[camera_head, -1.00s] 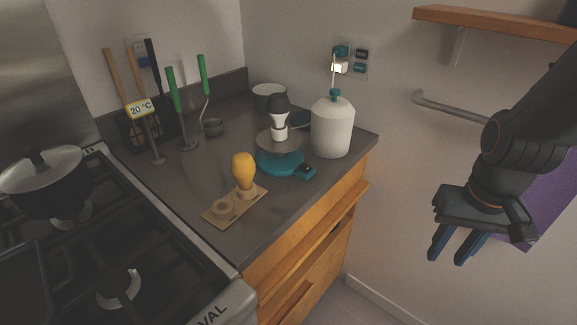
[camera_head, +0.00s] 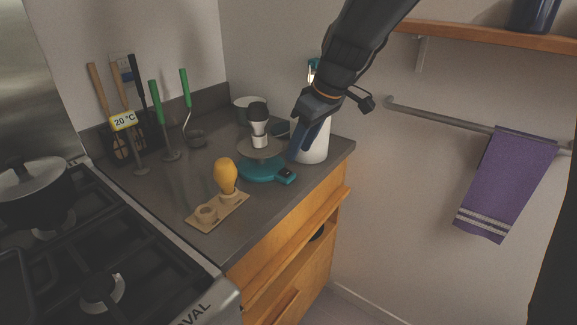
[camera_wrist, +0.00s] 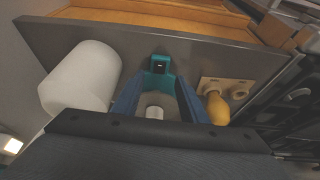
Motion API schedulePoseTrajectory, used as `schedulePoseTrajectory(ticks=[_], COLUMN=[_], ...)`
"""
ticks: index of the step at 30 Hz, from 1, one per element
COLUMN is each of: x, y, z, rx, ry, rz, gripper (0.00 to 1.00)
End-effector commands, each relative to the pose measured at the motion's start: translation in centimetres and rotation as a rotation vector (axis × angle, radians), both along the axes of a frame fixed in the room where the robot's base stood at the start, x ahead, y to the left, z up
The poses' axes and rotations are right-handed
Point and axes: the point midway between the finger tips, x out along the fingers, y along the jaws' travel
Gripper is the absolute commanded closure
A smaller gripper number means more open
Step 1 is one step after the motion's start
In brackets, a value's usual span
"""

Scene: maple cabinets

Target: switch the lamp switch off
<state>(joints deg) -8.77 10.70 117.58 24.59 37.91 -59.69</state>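A lit white fitting shows on the wall in the wrist view (camera_wrist: 12,145). I cannot tell which part is the lamp switch; my arm covers most of the wall plate.
A wooden board with a yellow bulb-shaped object (camera_head: 225,175) lies nearer the counter's front edge. Utensils stand at the back left, the stove (camera_head: 90,265) at the left. A purple towel (camera_head: 505,185) hangs at the right.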

Motion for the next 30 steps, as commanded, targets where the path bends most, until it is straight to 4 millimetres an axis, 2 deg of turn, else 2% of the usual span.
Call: schedulePoseTrajectory(ticks=[4, 12, 18, 30], x=[0.6, 1.5, 2.0, 2.2], y=[0.9, 2.0, 2.6, 2.8], z=[-0.5, -4.3, -6.3, -6.9], rx=[0.004, 0.003, 0.003, 0.002], ry=[-0.012, -0.008, -0.009, -0.012], rz=[0.030, 0.027, 0.027, 0.026], gripper=[0.61, 0.61, 0.61, 0.61])
